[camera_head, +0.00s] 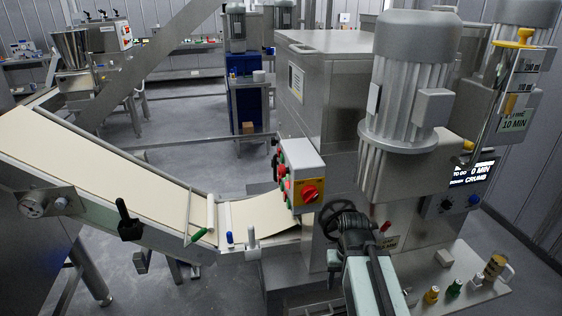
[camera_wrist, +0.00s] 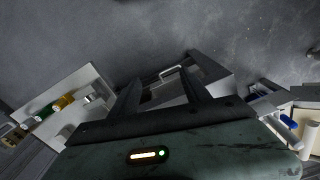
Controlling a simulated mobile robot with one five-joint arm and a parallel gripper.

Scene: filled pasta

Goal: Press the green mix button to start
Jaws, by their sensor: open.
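A grey control box (camera_head: 303,176) stands in the middle of the head view, with a red rotary switch (camera_head: 309,193) on its front. Small red and green buttons (camera_head: 281,171) line its left side, seen edge-on. I cannot read any label, so I cannot tell which is the mix button. My gripper (camera_head: 343,216) is below and right of the box, apart from it in the picture. In the wrist view my gripper (camera_wrist: 161,76) has its two dark fingers spread with nothing between them. No green button is clearly visible there.
A pasta sheet conveyor (camera_head: 110,160) runs in from the left. A large grey motor (camera_head: 410,80) stands above my arm. A black handwheel (camera_head: 336,216) is close to my gripper. A shelf (camera_head: 415,287) at lower right carries small bottles and a jug (camera_head: 496,268).

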